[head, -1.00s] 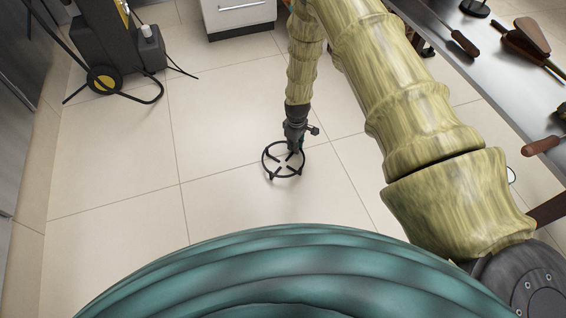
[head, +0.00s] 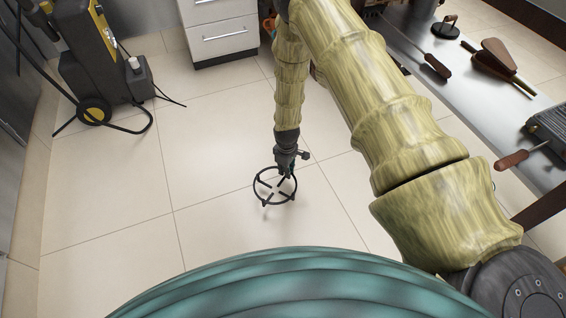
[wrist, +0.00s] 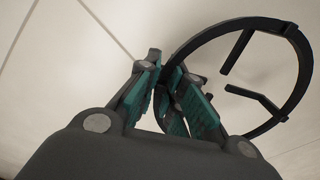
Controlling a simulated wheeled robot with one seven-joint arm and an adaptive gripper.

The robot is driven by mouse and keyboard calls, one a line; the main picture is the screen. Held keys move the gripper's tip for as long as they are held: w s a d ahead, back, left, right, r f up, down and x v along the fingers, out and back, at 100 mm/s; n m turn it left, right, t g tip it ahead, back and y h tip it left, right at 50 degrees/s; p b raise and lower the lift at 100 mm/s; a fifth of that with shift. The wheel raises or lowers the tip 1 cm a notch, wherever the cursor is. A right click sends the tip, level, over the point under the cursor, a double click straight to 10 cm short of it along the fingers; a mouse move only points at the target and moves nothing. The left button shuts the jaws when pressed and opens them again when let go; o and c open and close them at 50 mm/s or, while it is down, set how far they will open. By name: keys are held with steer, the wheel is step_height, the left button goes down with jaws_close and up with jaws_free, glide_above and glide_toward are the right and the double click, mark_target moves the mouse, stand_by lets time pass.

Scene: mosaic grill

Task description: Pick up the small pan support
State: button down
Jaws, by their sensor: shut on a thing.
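The small pan support (head: 257,193) is a black ring with short prongs pointing inward. In the head view it hangs at my gripper (head: 287,172), over the pale tiled floor. In the wrist view the pan support (wrist: 305,75) reaches out to the right of my gripper (wrist: 176,92). The teal finger pads are shut on part of it; the gripped part is mostly hidden behind the fingers. The exact height above the floor is hard to tell.
A metal table (head: 465,80) with bellows (head: 497,62) and wooden-handled tools stands at the right. A black and yellow pressure washer (head: 100,62) with a hose stands at the upper left. A white drawer cabinet (head: 222,35) is at the back. The floor between is clear.

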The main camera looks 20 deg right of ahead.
steer(key=s+p, duration=0.1)
steer(key=s, duration=0.2)
steer(key=s+r+p, duration=0.1)
steer(key=s, duration=0.3)
steer(key=s+p, duration=0.2)
steer(key=s, duration=0.1)
steer(key=shift+s+a+r, duration=0.15)
steer(key=shift+s+a, duration=0.15)
steer(key=shift+s, duration=0.95)
